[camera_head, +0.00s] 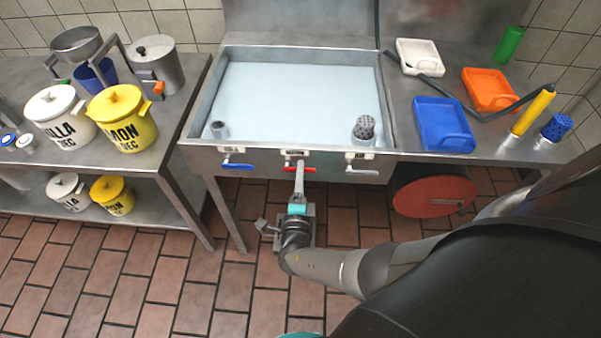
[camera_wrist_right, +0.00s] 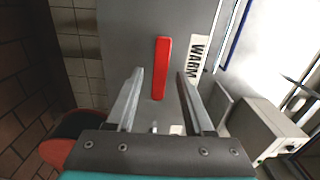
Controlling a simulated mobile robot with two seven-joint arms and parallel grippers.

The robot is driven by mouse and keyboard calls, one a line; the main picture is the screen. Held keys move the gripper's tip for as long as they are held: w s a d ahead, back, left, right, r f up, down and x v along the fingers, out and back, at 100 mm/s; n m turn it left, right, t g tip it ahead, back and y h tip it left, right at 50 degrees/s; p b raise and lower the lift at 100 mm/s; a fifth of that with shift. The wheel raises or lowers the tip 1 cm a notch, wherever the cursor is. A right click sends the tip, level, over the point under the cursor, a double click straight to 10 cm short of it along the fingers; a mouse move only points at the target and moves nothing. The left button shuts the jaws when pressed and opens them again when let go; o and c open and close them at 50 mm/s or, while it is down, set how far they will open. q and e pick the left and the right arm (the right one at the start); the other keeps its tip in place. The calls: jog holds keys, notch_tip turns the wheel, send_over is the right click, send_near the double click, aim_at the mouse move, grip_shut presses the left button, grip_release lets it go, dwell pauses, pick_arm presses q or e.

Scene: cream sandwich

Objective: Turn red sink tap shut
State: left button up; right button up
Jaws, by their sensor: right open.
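The red tap handle (camera_head: 306,169) sits on the front panel of the sink (camera_head: 190,125), level in the head view. In the right wrist view the red handle (camera_wrist_right: 161,68) stands lengthwise between the fingers, beside a WARM label (camera_wrist_right: 199,57). My right gripper (camera_head: 299,168) is in front of it, pointing at the panel. In the wrist view its fingers (camera_wrist_right: 160,74) are apart, one on each side of the handle, with gaps showing. I cannot tell how far the fingertips are from the panel. My left gripper is not in view.
A blue tap handle (camera_head: 237,165) is to the left and a grey one (camera_head: 362,171) to the right on the same panel. A red round thing (camera_head: 435,196) is below the right counter. Pots stand on the left table (camera_head: 165,150). The tiled floor in front is open.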

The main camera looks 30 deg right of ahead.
jog(key=p+v, duration=0.1)
jog(key=v, duration=1.3)
jog(key=shift+s+a+p, duration=0.2)
jog(key=shift+p, duration=0.2)
jog(key=s+d+f+m+g+y+b, duration=0.1)
jog(key=s+d+f+m+g, duration=0.2)
jog(key=s+f+m+g, duration=0.45)
jog(key=s+d+f+m+g+y+b, duration=0.1)
jog(key=s+d+f+m+g, duration=0.3)
jog(key=f+m, duration=0.45)
jog(key=s+a+f+m+g+y+b, duration=0.1)
jog(key=s+f+m+y, duration=0.3)
jog(key=m, duration=1)
jog(key=s+a+f+m+g+y+b, duration=0.1)
jog(key=s+a+f+m+y, duration=0.2)
jog(key=s+f+m, duration=0.5)
jog(key=s+m+y, duration=0.1)
jog(key=s+m, duration=0.2)
jog(key=m, duration=0.3)
jog(key=shift+s+m, duration=0.25)
jog(key=shift+m, duration=0.15)
